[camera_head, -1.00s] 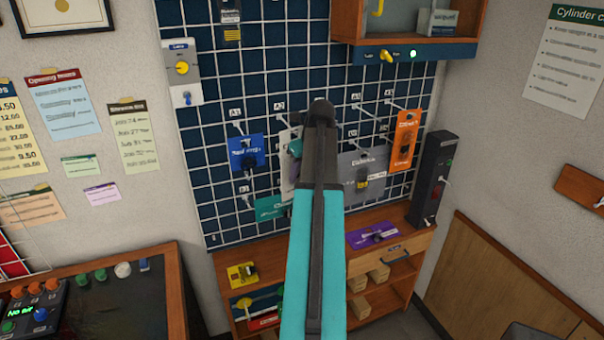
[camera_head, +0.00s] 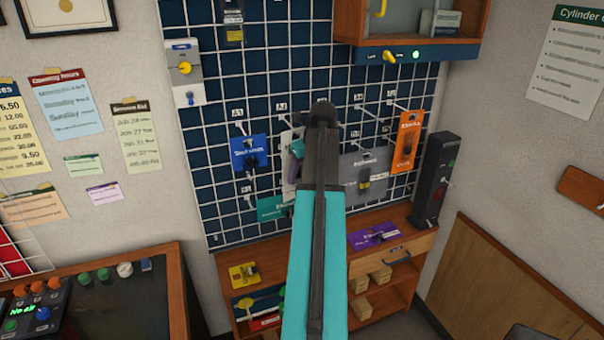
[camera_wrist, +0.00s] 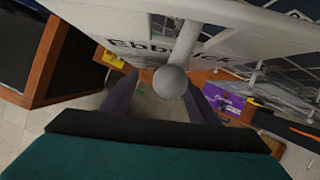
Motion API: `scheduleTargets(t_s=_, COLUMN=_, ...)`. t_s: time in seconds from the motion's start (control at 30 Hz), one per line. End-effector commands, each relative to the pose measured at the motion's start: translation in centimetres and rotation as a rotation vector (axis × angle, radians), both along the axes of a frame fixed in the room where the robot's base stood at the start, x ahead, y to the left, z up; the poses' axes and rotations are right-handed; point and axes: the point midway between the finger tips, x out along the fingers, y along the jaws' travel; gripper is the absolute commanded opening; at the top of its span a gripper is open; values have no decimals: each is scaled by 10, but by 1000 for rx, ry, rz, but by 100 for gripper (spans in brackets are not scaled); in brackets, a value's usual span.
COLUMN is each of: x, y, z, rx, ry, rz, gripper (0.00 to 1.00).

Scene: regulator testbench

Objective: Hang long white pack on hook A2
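The long white pack (camera_head: 289,165) is upright at the pegboard below label A2, partly hidden behind my arm in the head view. In the wrist view the white pack (camera_wrist: 125,30), with dark lettering, fills the top. A pale hook rod (camera_wrist: 184,45) with a grey ball end (camera_wrist: 170,82) sticks out in front of it. I cannot tell whether the rod passes through the pack's hole. My gripper (camera_wrist: 160,92) has its two dark fingers spread below the pack, with the ball end showing between them. In the head view my arm hides most of the gripper.
A blue pack (camera_head: 249,152) hangs to the left, a teal pack (camera_head: 271,208) below, and grey (camera_head: 362,172) and orange (camera_head: 406,142) packs to the right. A wooden shelf (camera_head: 235,262) with yellow and purple packs stands below. A wooden cabinet (camera_head: 343,25) overhangs the upper right.

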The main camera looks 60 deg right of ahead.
Motion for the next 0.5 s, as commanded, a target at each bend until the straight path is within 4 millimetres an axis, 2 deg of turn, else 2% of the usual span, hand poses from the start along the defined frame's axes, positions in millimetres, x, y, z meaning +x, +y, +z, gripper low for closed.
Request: scheduleTargets(t_s=0.5, x=-3, y=0, z=4, rx=-1, ry=0, rz=-1, gripper=56)
